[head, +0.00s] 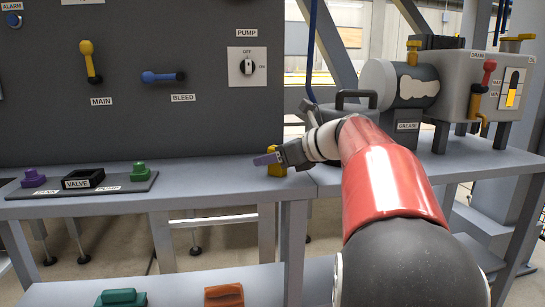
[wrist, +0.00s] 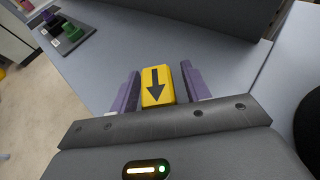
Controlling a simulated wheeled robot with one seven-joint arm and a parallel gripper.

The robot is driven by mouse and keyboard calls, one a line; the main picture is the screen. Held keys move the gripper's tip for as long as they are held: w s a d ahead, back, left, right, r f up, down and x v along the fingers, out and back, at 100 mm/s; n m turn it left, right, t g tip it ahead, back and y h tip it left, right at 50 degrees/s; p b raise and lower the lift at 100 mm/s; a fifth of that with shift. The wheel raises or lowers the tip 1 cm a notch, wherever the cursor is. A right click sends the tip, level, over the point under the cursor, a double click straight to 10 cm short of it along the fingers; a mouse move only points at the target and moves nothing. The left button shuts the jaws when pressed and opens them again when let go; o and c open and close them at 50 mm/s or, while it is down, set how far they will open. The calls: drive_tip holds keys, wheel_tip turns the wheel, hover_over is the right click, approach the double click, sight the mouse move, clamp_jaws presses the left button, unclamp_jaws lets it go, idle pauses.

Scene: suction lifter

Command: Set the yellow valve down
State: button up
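The yellow valve (wrist: 150,95) is a yellow block with a black down arrow on its face. In the head view my gripper (head: 266,159) reaches left over the bench. The yellow valve (head: 276,168) shows there above and below a finger, low at the bench, and its base looks at the bench top. Whether it bears on the bench is hard to tell.
The grey bench (head: 215,180) is clear left of my gripper. A tray with a purple part (head: 33,178), a black VALVE socket (head: 84,179) and a green part (head: 139,169) lies further left. A grease tank (head: 378,84) stands at right. The upright panel (head: 130,130) rises behind.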

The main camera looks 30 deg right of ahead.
drive_tip(key=shift+s+d+r, duration=0.15)
drive_tip(key=shift+s+r, duration=0.05)
drive_tip(key=shift+r, duration=0.1)
drive_tip(key=p+v, duration=0.2)
drive_tip(key=v, duration=0.9)
drive_tip(key=shift+s+d, duration=0.15)
drive_tip(key=shift+s, duration=0.05)
drive_tip(key=s+a+f+n+g+h, duration=0.1)
drive_tip(key=s+a+f+n+g, duration=0.2)
drive_tip(key=a+f+n, duration=0.4)
drive_tip(key=s+a+f+n+g+h, duration=0.1)
drive_tip(key=s+a+f+n+g, duration=0.1)
drive_tip(key=s+a+f+n, duration=0.5)
drive_tip(key=s+a+f+n+h, duration=0.2)
drive_tip(key=f+n, duration=0.3)
drive_tip(key=n, duration=0.3)
drive_tip(key=s+a+f+n+g+h, duration=0.1)
drive_tip(key=s+a+f+n, duration=0.3)
drive_tip(key=n, duration=0.4)
wheel_tip(320, 180, down, 2)
drive_tip(key=shift+s+a+f+h, duration=0.1)
drive_tip(key=shift+s+a+h, duration=0.1)
drive_tip(key=shift+s+h, duration=0.55)
